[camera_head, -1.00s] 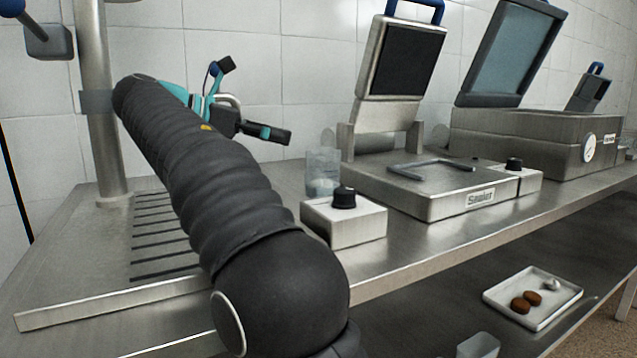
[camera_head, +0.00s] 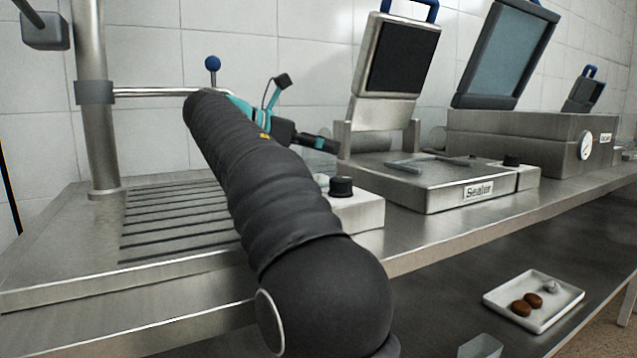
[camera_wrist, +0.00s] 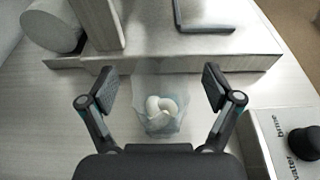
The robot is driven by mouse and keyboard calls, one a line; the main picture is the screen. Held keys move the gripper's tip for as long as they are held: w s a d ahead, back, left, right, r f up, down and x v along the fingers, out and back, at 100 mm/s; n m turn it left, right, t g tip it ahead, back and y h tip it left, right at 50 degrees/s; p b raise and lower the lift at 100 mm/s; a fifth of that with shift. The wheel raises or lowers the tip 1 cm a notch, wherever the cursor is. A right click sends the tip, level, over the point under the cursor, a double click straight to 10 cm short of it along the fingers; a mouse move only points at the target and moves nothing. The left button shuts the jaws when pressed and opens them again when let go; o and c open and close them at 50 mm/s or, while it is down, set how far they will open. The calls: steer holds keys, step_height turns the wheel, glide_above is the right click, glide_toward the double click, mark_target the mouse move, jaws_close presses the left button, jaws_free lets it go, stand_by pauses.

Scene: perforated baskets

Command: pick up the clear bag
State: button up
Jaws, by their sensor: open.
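The clear bag (camera_wrist: 160,118) shows in the wrist view, see-through and bluish, with pale rounded pieces inside it. It stands on the metal counter between the two fingers of my gripper (camera_wrist: 159,88). The fingers are open, one to each side of the bag, and I see a gap on both sides.
The sealer (camera_head: 440,190) with its raised lid is just beyond the bag. A control box with a black knob (camera_head: 341,187) is close by on the right in the wrist view. A white tray (camera_head: 562,305) with brown pieces lies on the lower shelf.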

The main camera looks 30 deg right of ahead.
steer(key=c, duration=1.6)
